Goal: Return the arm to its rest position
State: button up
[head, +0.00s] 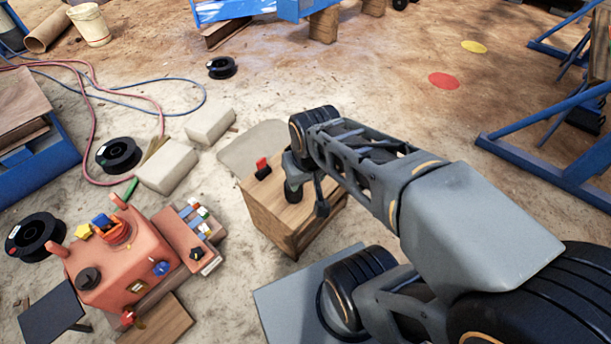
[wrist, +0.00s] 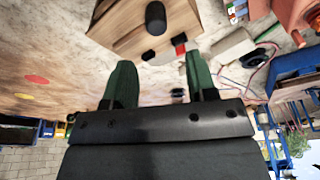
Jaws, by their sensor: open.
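My gripper (wrist: 160,75) shows in the wrist view with its two green fingers wide apart and nothing between them. A small red and black object (head: 263,168) sits on top of the box, left of the arm's end. In the wrist view the picture is upside down, with the wooden box (wrist: 150,30) beyond the fingertips.
An orange machine (head: 115,265) with knobs and small coloured parts stands at lower left. Pale blocks (head: 168,165), black spools (head: 118,155) and hoses (head: 95,110) lie on the floor. Blue frames (head: 560,140) stand at right. The floor at upper middle is open, with red (head: 444,81) and yellow discs.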

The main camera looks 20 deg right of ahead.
jog(key=shift+s, duration=0.15)
jog(key=shift+r, duration=0.15)
notch_tip(320, 180, up, 30)
jog(key=t+p, duration=0.1)
jog(key=p, duration=2.7)
jog(key=shift+a+n, duration=0.35)
jog(key=shift+n, duration=0.05)
